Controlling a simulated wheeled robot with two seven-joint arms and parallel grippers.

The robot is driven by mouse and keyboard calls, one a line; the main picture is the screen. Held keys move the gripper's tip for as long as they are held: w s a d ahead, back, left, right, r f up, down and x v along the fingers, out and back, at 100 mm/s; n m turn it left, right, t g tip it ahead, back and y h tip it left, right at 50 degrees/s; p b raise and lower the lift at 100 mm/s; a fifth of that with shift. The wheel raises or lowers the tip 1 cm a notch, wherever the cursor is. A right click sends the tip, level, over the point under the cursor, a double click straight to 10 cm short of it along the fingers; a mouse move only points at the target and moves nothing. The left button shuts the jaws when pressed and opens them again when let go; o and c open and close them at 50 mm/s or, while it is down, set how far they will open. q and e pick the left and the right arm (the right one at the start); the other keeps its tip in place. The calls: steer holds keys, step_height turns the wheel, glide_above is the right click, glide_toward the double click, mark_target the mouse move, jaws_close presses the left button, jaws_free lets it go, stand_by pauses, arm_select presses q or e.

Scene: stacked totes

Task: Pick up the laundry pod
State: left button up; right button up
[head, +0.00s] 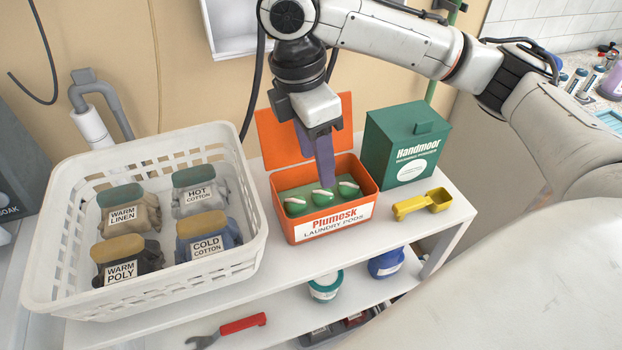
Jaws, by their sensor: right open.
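Green and white laundry pods show in an open orange tub labelled "Plumesk Laundry Pods" (300,234) on the white shelf. There is a left pod (295,206), a middle pod (322,197) and a right pod (348,189). My right gripper (325,180) points down into the tub, its purple fingers open, with the tips close above or around the middle pod. Whether they touch it I cannot tell. The fingers hide part of the tub's inside. My left gripper is not in view.
A white basket (165,287) with several labelled bags stands left of the tub. The tub's raised lid (275,137) is behind the gripper. A green Handmoor box (404,147) and a yellow scoop (421,204) stand to the right. The shelf's front strip is clear.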

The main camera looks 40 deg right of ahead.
mark_target(323, 200)
steer(key=f, duration=0.2)
steer(key=s+f, duration=0.1)
steer(key=shift+d+f+b, duration=0.15)
steer(key=shift+d+b, duration=0.1)
steer(key=shift+b, duration=0.1)
steer(key=f, duration=0.4)
steer(key=shift+w+d, duration=0.3)
steer(key=shift+w, duration=0.05)
steer(key=shift+f, duration=0.6)
steer(key=c, duration=0.9)
steer(key=shift+c, duration=1.1)
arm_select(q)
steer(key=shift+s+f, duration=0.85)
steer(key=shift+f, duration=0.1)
